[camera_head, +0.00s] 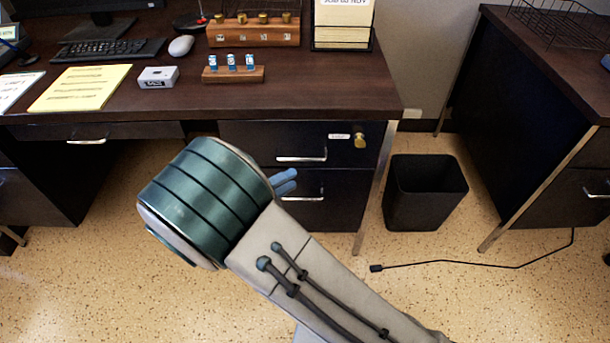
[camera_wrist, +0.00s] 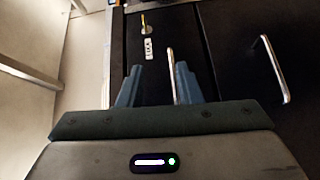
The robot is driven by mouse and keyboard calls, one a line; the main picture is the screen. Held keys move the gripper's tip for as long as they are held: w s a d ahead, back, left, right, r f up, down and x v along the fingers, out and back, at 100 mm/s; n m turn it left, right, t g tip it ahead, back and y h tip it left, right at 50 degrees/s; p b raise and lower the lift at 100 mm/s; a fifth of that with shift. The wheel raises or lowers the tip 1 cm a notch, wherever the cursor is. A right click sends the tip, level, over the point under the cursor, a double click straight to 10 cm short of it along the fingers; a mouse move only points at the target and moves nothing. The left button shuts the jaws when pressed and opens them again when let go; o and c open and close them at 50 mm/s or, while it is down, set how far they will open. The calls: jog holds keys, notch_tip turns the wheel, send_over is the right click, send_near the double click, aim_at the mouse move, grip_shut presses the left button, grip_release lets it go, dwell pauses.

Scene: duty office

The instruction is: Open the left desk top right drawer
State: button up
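The left desk (camera_head: 330,98) has a dark top right drawer (camera_head: 250,135) that looks shut, with a silver bar handle (camera_head: 302,157). A brass key (camera_head: 360,141) sits in its lock beside a small white label. My gripper shows its blue fingers (camera_head: 285,182) in front of the drawers, partly hidden by my arm. In the wrist view my gripper (camera_wrist: 152,85) is open, with the handle (camera_wrist: 171,72) seen between its fingertips, nearer the right finger. I cannot tell whether they touch. The lower drawer's handle (camera_wrist: 284,70) lies to the right.
A black waste bin (camera_head: 425,192) stands right of the desk leg. A cable (camera_head: 470,262) lies on the speckled floor. A second desk (camera_head: 540,75) is at the right. The desktop holds a keyboard (camera_head: 108,50), papers, a mouse and wooden racks.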

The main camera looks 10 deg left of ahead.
aim_at(306, 158)
jog(key=s+a+f+n+t+y+b, duration=0.1)
jog(key=s+a+f+t, duration=0.15)
jog(key=a, duration=0.25)
jog(key=shift+y, duration=0.3)
jog(key=b+x, duration=0.3)
jog(key=x, duration=1.1)
jog(key=shift+w+f, duration=0.1)
jog(key=shift+w, duration=0.05)
grip_shut()
